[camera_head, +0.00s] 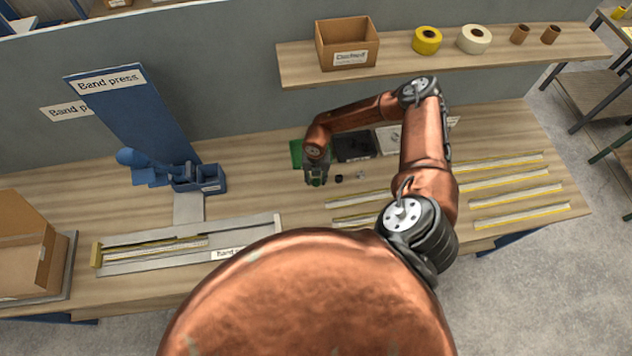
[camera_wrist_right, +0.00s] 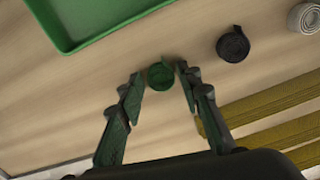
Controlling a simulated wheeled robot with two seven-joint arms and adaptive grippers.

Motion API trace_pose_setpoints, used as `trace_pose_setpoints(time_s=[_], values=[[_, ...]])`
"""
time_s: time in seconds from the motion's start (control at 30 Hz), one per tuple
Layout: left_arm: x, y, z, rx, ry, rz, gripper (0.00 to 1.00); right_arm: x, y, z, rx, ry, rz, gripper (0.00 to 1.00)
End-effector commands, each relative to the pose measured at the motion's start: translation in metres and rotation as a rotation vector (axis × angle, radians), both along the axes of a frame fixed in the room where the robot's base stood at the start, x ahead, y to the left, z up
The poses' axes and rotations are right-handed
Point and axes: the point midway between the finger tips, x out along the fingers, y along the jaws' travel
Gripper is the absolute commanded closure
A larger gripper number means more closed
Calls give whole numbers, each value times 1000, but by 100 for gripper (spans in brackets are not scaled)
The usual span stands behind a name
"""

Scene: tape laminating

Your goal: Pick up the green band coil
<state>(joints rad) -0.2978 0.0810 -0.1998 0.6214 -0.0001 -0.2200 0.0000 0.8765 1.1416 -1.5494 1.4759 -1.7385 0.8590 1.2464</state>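The green band coil (camera_wrist_right: 160,76) lies on the wooden table in the right wrist view, between and just beyond the fingertips of my right gripper (camera_wrist_right: 158,82). The two fingers are spread apart, one on each side of the coil. In the head view my right gripper (camera_head: 317,180) points down at the table in front of a green tray (camera_head: 296,153); the coil is hard to tell from the fingers there. My left gripper does not show.
A black coil (camera_wrist_right: 233,45) and a grey-white coil (camera_wrist_right: 305,17) lie to the right of the green one. The green tray also shows in the wrist view (camera_wrist_right: 66,45). Yellow-edged strips (camera_head: 510,174) lie at right. The blue band press (camera_head: 135,115) stands at left.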

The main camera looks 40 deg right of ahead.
Motion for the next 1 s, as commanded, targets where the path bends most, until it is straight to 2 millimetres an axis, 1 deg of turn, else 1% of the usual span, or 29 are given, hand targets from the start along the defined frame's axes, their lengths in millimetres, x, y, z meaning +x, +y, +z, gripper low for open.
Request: trace_pose_setpoints(time_s=[0.03,0.2,0.47,0.63,0.73,0.8,0.87,1.0], values=[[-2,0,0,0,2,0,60,0,0,0,0,0,0,72],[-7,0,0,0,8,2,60,0,0,0,0,0,0,84],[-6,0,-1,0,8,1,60,0,0,0,0,0,0,85],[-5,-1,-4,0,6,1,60,1,0,7,1,-2,0,85],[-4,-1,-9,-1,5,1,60,1,0,17,0,-3,0,85],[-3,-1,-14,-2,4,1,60,1,-1,28,0,-3,0,85],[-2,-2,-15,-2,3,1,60,-4,7,39,3,-1,4,85],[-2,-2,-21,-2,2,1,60,-16,25,66,3,-3,5,85]])
